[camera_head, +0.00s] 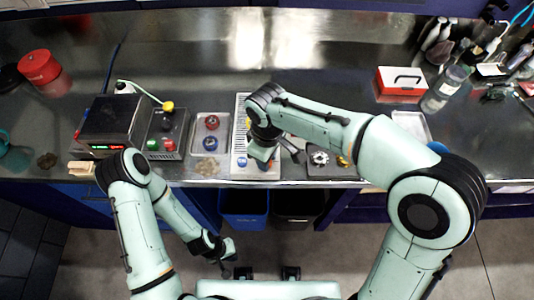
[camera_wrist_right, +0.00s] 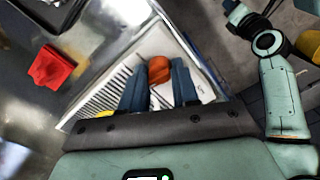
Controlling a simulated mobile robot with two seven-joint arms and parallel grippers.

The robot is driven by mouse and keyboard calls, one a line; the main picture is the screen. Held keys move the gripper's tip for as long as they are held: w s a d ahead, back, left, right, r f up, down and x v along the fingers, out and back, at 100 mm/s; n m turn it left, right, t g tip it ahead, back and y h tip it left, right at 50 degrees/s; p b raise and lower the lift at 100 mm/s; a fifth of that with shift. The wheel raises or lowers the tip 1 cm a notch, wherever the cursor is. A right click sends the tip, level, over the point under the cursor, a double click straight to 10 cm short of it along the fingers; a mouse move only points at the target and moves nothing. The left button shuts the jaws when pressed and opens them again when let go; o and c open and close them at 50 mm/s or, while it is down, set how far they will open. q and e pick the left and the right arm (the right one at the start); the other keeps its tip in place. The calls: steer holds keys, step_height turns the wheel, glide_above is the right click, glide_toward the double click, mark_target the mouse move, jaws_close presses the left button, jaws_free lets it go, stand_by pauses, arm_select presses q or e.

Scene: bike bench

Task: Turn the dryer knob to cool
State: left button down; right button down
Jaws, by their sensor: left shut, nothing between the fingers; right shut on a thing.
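A white unit with a slotted grille, seemingly the dryer (camera_head: 240,115), stands at the middle of the bench's front edge. It also shows in the right wrist view (camera_wrist_right: 160,42). My right gripper (camera_head: 264,160) is over its front part. In the right wrist view the blue fingers of my right gripper (camera_wrist_right: 159,88) are shut on an orange-red knob (camera_wrist_right: 159,68) at the dryer. The knob's markings and pointer cannot be made out. My left gripper (camera_head: 229,249) is shut and empty, low in front of the bench and away from the dryer.
Left of the dryer are a tray (camera_head: 196,132) with a red and a blue piece, and a dark box with coloured buttons (camera_head: 166,135). A black plate with a dial (camera_head: 320,158) lies right. Bins (camera_head: 243,205) stand below. The bench's back middle is clear.

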arm_select(q)
steer(key=shift+w+r, duration=0.2)
steer(key=shift+r, duration=0.05)
arm_select(e)
steer(key=shift+n, duration=0.4)
steer(key=c, duration=0.8)
jaws_free()
steer(key=shift+c, duration=0.2)
arm_select(q)
steer(key=w+r+p, duration=0.2)
steer(key=r, duration=0.1)
steer(key=shift+w, duration=0.25)
arm_select(e)
step_height(320, 180, up, 13)
steer(key=shift+r, duration=0.2)
arm_select(q)
steer(key=shift+f, duration=0.1)
